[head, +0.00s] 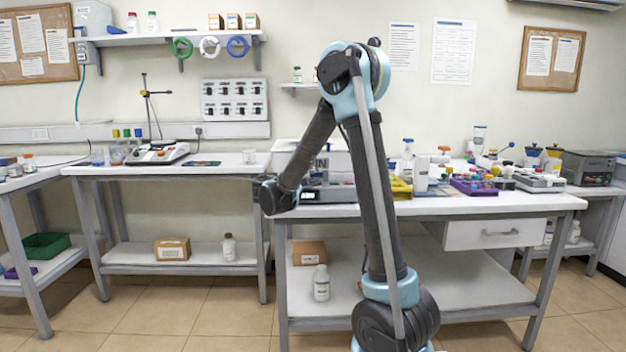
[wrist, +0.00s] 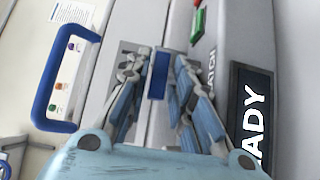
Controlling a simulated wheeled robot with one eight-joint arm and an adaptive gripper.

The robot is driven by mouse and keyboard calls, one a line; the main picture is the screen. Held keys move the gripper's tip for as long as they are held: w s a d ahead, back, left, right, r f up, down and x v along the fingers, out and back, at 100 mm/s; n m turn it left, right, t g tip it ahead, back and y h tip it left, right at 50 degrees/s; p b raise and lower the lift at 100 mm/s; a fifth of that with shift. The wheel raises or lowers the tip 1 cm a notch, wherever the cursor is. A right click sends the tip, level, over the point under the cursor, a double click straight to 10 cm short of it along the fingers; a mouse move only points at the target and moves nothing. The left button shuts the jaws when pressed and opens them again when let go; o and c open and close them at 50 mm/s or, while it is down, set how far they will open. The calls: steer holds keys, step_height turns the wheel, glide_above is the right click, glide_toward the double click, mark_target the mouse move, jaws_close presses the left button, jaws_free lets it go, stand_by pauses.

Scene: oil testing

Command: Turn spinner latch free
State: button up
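The spinner is a white-grey machine (head: 335,158) on the middle bench, partly hidden behind my arm in the head view. In the wrist view its latch (wrist: 159,76) is a small blue block on a grey plate, beside lettering ending in "ATCH". My gripper (wrist: 161,62) is open, with one finger on each side of the latch and small gaps between. Contact is not clear. In the head view the fingers are hidden. A dark display (wrist: 252,120) reads "ADY", its start cut off. A blue U-shaped handle (wrist: 44,88) is at the left.
A green button (wrist: 197,26) and a red one sit beside the latch in the wrist view. Right of the spinner, the bench holds a yellow rack (head: 399,188), a purple tray (head: 474,187) and other instruments. The left bench (head: 222,164) has free room.

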jaws_close()
